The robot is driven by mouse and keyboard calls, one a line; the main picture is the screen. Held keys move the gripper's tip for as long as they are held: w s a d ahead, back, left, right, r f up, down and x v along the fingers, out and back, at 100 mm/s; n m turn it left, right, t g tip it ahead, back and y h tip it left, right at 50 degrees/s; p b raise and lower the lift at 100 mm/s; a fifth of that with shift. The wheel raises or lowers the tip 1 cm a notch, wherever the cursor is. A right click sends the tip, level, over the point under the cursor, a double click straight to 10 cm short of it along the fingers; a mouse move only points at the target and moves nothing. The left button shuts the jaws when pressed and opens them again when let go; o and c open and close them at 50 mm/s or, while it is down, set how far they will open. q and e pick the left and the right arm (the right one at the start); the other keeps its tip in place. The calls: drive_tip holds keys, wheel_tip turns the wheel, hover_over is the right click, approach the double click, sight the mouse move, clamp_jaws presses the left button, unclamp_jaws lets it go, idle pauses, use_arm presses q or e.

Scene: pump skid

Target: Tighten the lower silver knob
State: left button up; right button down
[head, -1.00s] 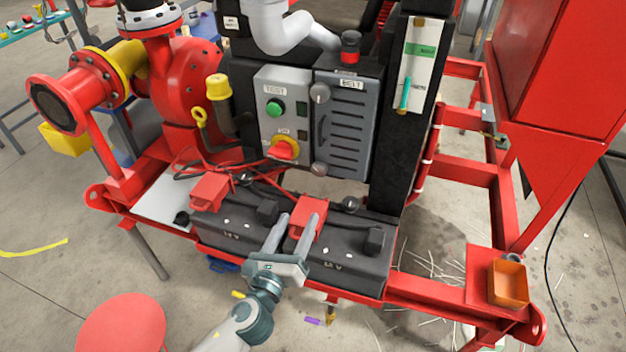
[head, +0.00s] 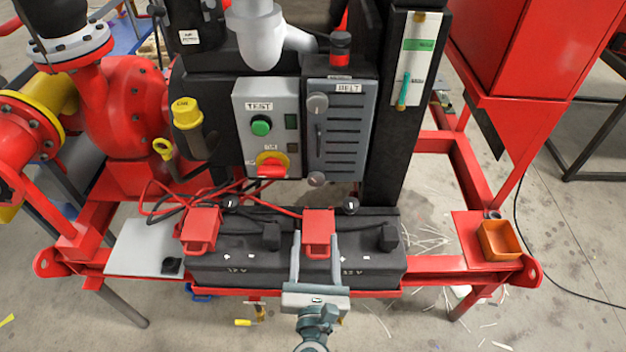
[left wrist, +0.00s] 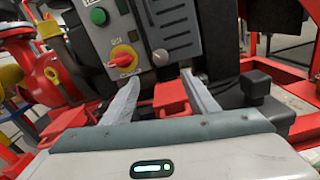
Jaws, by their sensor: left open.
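The lower silver knob (head: 316,179) sits at the bottom left corner of the grey slotted BELT panel (head: 340,140). It also shows in the left wrist view (left wrist: 160,57), above and between my fingers. The upper silver knob (head: 318,103) is at the panel's top left. My left gripper (head: 317,236) is open and empty. Its fingers appear over the batteries, on either side of a red terminal cover (head: 319,228), below the lower knob in the picture and apart from it. It also shows in the left wrist view (left wrist: 157,82). My right gripper is out of view.
Left of the panel is a TEST box (head: 265,125) with a green button and a red-and-yellow switch (head: 271,165). Red cables run near the batteries (head: 240,262). An orange bin (head: 500,240) stands at the right. A black post (head: 395,150) flanks the panel.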

use_arm(q)
drive_tip(key=shift+d, duration=0.1)
drive_tip(key=p, duration=0.2)
approach(316, 182)
drive_tip(key=shift+w+r, duration=0.2)
drive_tip(key=w+p, duration=0.1)
drive_tip(key=w, duration=0.5)
drive_tip(key=shift+w+f, duration=0.1)
drive_tip(key=shift+w, duration=0.3)
drive_tip(key=shift+w+f+p, duration=0.1)
drive_tip(key=shift+w+p, duration=0.25)
drive_tip(key=shift+w, duration=0.45)
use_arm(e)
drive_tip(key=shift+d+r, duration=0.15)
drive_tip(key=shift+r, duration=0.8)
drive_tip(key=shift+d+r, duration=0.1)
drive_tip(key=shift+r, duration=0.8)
